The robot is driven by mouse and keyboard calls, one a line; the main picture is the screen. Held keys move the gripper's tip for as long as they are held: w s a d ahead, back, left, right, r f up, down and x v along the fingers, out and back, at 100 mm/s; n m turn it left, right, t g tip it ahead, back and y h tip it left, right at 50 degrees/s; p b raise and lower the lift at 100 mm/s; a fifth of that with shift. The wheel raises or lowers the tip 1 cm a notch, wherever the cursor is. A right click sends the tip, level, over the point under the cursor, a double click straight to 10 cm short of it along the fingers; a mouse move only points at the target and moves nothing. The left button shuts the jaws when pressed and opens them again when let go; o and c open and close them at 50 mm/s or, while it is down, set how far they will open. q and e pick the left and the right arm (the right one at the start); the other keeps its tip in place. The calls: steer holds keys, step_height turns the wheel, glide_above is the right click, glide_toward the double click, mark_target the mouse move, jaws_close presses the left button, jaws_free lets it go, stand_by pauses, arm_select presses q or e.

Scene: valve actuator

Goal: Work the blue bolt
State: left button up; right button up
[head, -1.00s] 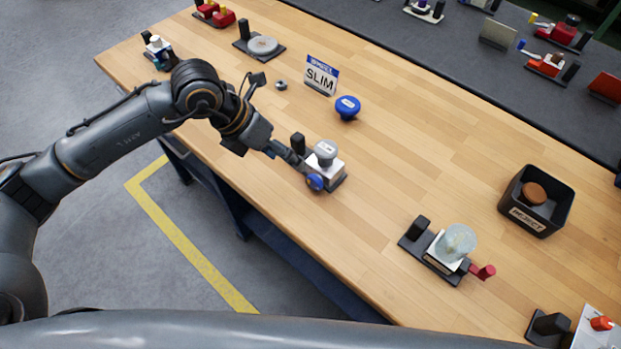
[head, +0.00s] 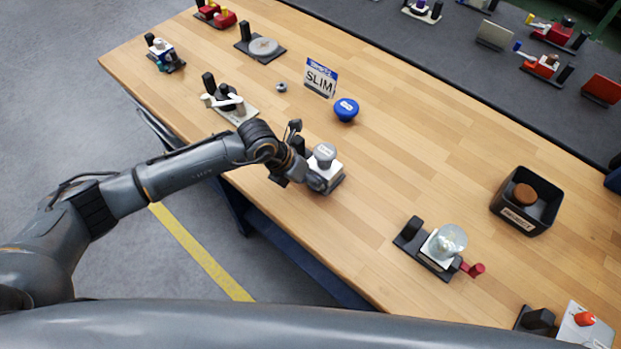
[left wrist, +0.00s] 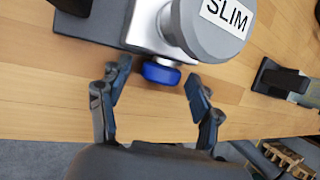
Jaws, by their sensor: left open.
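The blue bolt (left wrist: 161,73) shows its round blue end in the left wrist view, on the side of a white block (left wrist: 150,28) under a grey knob labelled SLIM (left wrist: 210,28). My left gripper (left wrist: 160,84) is open, with one finger on each side of the bolt and a visible gap to both. In the head view the bolt is hidden behind my left gripper (head: 316,182), which is at the near side of the unit with the grey knob (head: 325,153). My right gripper is not in view.
A blue knob (head: 346,109) and a SLIM sign (head: 320,78) stand behind the unit. A device with a pale knob and red handle (head: 442,243) is to the right, and a black reject bin (head: 526,205) beyond it. The table between is clear.

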arm_select(q)
steer(key=c, duration=1.2)
steer(key=shift+o, duration=0.2)
steer(key=shift+s+d+t+y, duration=0.15)
steer(key=shift+t+y, duration=0.15)
steer(key=shift+y, duration=0.6)
steer(key=shift+d+f+m+t+y+b, duration=0.25)
steer(key=shift+m+t+y+b, duration=0.15)
steer(key=shift+t+y+b, duration=0.55)
steer(key=shift+b, duration=0.55)
steer(key=shift+s+a+r+t+y, duration=0.1)
steer(key=shift+r+t+y, duration=0.15)
steer(key=shift+y, duration=0.1)
